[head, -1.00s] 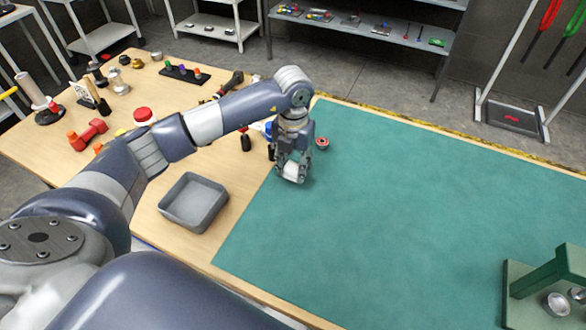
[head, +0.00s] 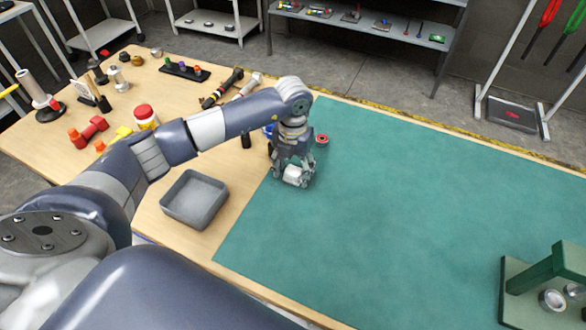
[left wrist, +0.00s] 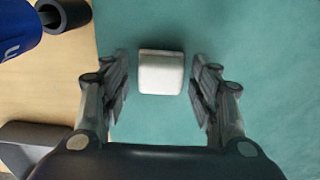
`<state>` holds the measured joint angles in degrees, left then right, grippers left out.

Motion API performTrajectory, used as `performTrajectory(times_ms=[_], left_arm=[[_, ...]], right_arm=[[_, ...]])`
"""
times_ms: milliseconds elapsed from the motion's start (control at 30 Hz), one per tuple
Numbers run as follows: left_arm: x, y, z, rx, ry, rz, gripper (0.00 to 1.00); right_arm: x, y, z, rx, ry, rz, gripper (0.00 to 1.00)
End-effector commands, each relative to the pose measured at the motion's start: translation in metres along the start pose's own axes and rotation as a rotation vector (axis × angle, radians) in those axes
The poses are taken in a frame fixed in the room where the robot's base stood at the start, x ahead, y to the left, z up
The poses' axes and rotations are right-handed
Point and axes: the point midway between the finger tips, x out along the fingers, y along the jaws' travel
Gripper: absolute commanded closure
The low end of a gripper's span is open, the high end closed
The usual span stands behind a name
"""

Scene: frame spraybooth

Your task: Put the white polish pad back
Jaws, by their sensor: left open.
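The white polish pad (left wrist: 161,73) lies on the green mat (head: 400,210), near the mat's left edge. In the head view the pad (head: 296,174) shows partly behind the fingers of my left gripper (head: 293,180). In the left wrist view the two fingers of the left gripper (left wrist: 160,98) are spread on either side of the pad, with a gap on each side. The gripper points down and holds nothing. My right gripper is not in view.
A grey open tray (head: 194,200) stands on the wooden table left of the mat. A small red-rimmed round item (head: 322,139) is behind the gripper. A green press-like stand (head: 548,285) is at the lower right. The mat's middle is clear.

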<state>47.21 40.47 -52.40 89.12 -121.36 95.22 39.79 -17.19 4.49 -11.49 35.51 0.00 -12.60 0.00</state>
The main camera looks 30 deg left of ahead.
Motion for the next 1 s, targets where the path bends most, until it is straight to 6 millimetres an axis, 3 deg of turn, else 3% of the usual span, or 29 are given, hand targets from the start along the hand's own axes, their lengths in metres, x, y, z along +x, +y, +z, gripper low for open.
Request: performTrajectory(times_ms=[167,600,800,1000], left_arm=[[-0.019,0.0,0.002,0.001,-0.006,0.0,0.44],[-0.107,0.0,0.001,0.001,-0.005,0.0,0.44],[-0.121,0.0,0.001,0.0,-0.002,-0.001,0.44],[-0.123,0.0,0.0,0.0,0.0,0.0,0.44]], right_arm=[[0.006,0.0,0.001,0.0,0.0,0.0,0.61],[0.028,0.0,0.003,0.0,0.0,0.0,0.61],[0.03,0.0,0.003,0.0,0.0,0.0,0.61],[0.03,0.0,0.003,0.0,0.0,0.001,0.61]])
